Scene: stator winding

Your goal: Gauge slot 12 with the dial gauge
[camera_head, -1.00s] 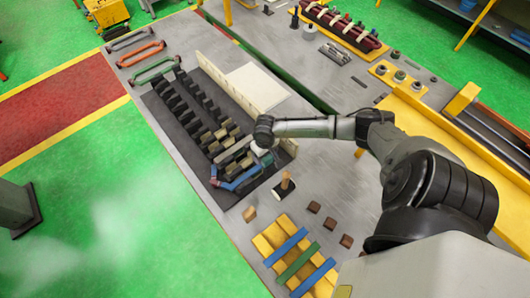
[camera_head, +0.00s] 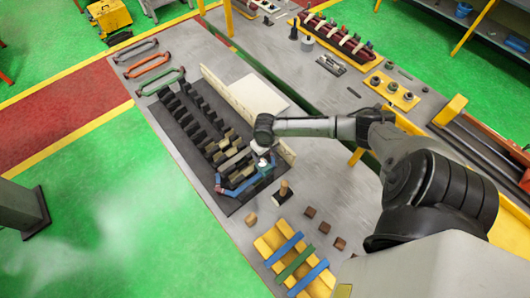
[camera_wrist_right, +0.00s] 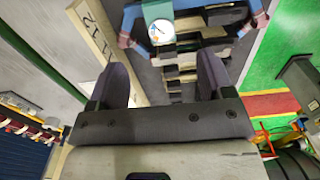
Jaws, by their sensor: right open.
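My right gripper (camera_head: 263,142) reaches over the near end of the dark slotted stator block (camera_head: 166,125). In the right wrist view my gripper (camera_wrist_right: 163,72) is open, with nothing between its two fingers. The dial gauge (camera_wrist_right: 160,30), with a round white face and a pale green body, lies just beyond the fingertips. In the head view it is a small pale spot (camera_head: 262,163), partly hidden by my wrist. A blue coil (camera_head: 240,186) surrounds the gauge's area at the slots. I cannot read which slot is number 12. My left gripper is not in view.
A pale upright board (camera_head: 228,92) runs along the slots; its marks (camera_wrist_right: 98,30) show close to my fingers. Red (camera_head: 155,64), green (camera_head: 160,80) and grey coils lie at the far end. A wooden peg (camera_head: 283,188) and a yellow rack (camera_head: 268,243) stand nearer.

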